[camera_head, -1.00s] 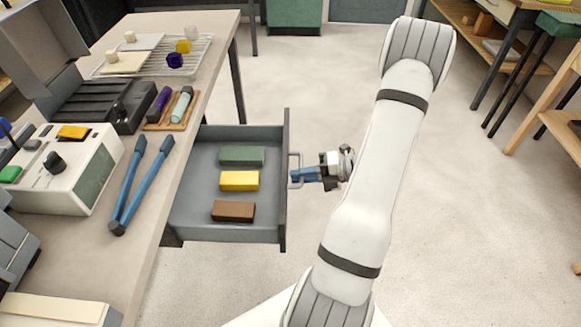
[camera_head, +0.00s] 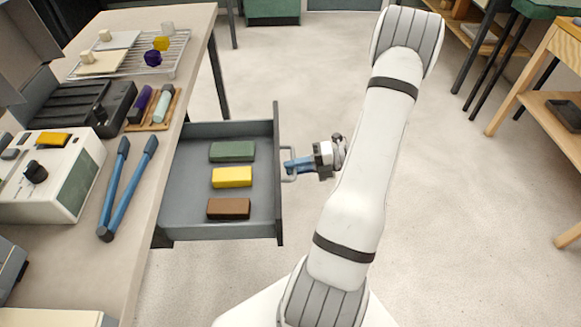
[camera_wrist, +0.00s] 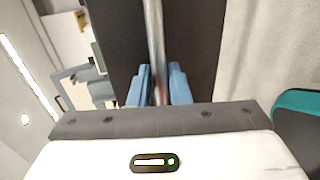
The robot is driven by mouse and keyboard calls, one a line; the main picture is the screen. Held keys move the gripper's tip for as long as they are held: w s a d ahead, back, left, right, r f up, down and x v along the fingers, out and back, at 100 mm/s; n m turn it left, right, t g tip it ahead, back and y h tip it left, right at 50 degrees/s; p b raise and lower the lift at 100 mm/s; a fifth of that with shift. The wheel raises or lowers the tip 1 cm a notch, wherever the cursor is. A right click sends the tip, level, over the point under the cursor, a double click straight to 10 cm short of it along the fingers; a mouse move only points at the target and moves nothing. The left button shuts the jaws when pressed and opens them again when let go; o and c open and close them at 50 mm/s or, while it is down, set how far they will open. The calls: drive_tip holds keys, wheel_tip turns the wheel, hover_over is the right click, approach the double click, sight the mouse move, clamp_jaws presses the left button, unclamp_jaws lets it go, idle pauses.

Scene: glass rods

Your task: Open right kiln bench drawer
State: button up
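The grey kiln bench drawer (camera_head: 265,190) is pulled well out from the side of the bench (camera_head: 140,225). A green block (camera_head: 232,151), a yellow block (camera_head: 231,177) and a brown block (camera_head: 228,208) lie inside it. My gripper (camera_head: 290,165) is at the metal drawer handle (camera_head: 291,151) on the outer side of the drawer front. In the wrist view, the blue fingers of my gripper (camera_wrist: 161,85) sit on both sides of the shiny handle bar (camera_wrist: 155,35), closed around it. The fingertips are partly hidden there by the gripper body.
Blue-handled tongs (camera_head: 127,190), a white control box (camera_head: 60,185), a black case (camera_head: 85,105) and a wire rack (camera_head: 165,60) sit on the bench top. Open floor (camera_head: 450,230) lies right of my arm. Wooden shelving (camera_head: 550,90) stands at far right.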

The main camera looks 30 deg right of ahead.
drive_tip(key=v, duration=0.7)
drive_tip(key=shift+d, duration=0.15)
drive_tip(key=a+r+n+g+h+p, duration=0.1)
drive_tip(key=a+r+n+g+h, duration=0.1)
drive_tip(key=n, duration=0.5)
drive_tip(key=s+a+r+n+g+h+p, duration=0.1)
drive_tip(key=a+r+n+g+h+p, duration=0.1)
drive_tip(key=a+r+n+g, duration=0.2)
drive_tip(key=a+r+n+g+h+p, duration=0.1)
drive_tip(key=a+r+n+g+h, duration=0.1)
drive_tip(key=a+r+n, duration=0.6)
drive_tip(key=shift+s+a+n+g+p, duration=0.2)
drive_tip(key=shift+a+n+g+p, duration=0.25)
drive_tip(key=shift+a+n, duration=0.3)
drive_tip(key=s+a+r+n+t+h+p, duration=0.2)
drive_tip(key=r+n, duration=0.4)
drive_tip(key=n, duration=0.4)
drive_tip(key=s+a+r+n+t+h+p, duration=0.1)
drive_tip(key=a+r+n+h, duration=0.4)
drive_tip(key=n, duration=0.6)
drive_tip(key=shift+s+a+r+t+h+p, duration=0.25)
drive_tip(key=shift+s+r+t+p, duration=0.2)
drive_tip(key=shift+s, duration=0.55)
